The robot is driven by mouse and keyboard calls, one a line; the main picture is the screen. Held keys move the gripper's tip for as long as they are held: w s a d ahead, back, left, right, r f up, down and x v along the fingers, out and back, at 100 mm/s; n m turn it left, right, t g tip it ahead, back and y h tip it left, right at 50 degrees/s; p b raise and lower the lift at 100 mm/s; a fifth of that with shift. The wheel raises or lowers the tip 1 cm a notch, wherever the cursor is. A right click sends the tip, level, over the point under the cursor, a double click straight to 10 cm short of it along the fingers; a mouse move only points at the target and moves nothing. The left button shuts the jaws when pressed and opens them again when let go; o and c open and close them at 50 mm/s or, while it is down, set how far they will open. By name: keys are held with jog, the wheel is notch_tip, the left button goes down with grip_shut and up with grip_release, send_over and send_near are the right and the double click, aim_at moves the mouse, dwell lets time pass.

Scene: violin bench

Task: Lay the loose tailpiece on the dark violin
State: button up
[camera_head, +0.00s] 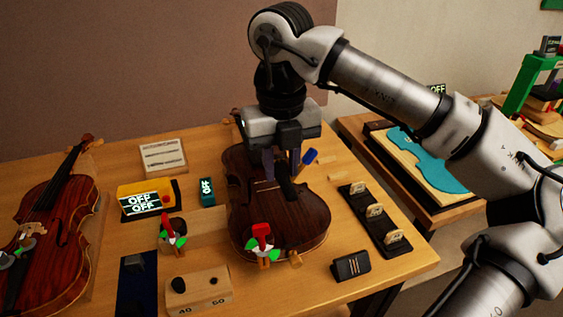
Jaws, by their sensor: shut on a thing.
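The dark violin (290,222) lies on the bench in the middle of the head view, a brown body with a glossy top. My gripper (283,164) points down over its upper part. It is shut on the tailpiece (285,187), a small black piece that hangs below the fingers, above the violin's top. I cannot tell whether the tailpiece touches the top. The gripper and arm hide the violin's neck end and part of its upper body.
A red-and-green clamp (263,243) stands at the violin's lower edge; another (172,236) stands left. A reddish violin (55,235) lies far left. A black rack (375,218) stands right. A wooden block (198,291) sits in front.

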jog(key=b, duration=0.4)
send_over(281, 217)
jog(key=shift+f, duration=2.7)
jog(key=shift+f+b, duration=2.35)
jog(key=shift+b, duration=0.1)
jog(key=o, duration=1)
notch_tip(281, 217, up, 14)
jog(key=shift+f, duration=0.1)
